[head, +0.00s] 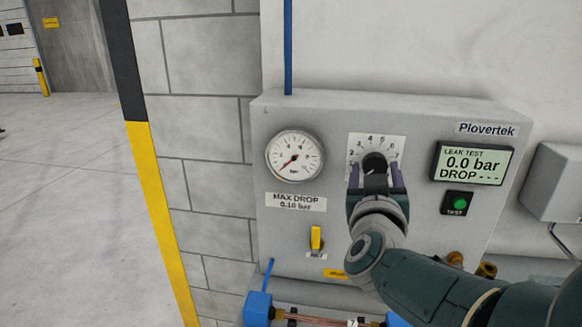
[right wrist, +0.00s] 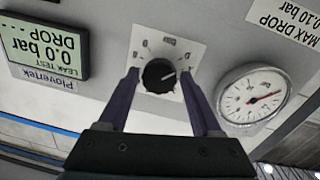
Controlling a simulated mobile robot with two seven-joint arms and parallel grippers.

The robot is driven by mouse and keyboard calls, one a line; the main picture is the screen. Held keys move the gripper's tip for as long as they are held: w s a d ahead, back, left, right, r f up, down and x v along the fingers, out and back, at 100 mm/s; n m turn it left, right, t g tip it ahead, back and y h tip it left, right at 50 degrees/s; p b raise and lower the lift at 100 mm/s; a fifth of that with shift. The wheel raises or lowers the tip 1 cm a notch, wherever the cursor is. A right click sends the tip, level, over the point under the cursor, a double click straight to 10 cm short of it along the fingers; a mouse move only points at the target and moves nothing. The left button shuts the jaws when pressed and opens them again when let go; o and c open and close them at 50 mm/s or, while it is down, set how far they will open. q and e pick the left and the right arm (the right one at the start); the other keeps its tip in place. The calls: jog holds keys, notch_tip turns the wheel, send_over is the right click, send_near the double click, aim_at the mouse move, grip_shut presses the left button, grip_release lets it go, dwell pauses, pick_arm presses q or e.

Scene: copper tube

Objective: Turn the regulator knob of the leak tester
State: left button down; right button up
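The regulator knob (head: 374,162) is a black round knob on a white scale plate (head: 393,143) in the middle of the grey leak tester (head: 285,228). In the right wrist view the knob (right wrist: 159,75) shows a light pointer line. My right gripper (head: 376,170) is in front of the knob. Its two purple fingers stand apart (right wrist: 161,80), one on each side of the knob, with gaps visible; whether they reach its depth I cannot tell. The display (head: 473,163) reads 0.0 bar. The gauge (head: 294,156) has a red needle. My left gripper is not in view.
A yellow lever (head: 316,238) sits below the gauge, and a green-lit test button (head: 458,203) below the display. Blue clamps (head: 258,308) hold a copper tube (head: 325,318) at the bottom. A grey box (head: 555,183) is at the right.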

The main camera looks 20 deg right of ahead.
jog(key=shift+o, duration=1.1)
jog(key=shift+s+a, duration=0.1)
jog(key=p+v, duration=0.5)
jog(key=v, duration=0.4)
jog(key=shift+s+a, duration=0.2)
jog(key=shift+s, duration=0.05)
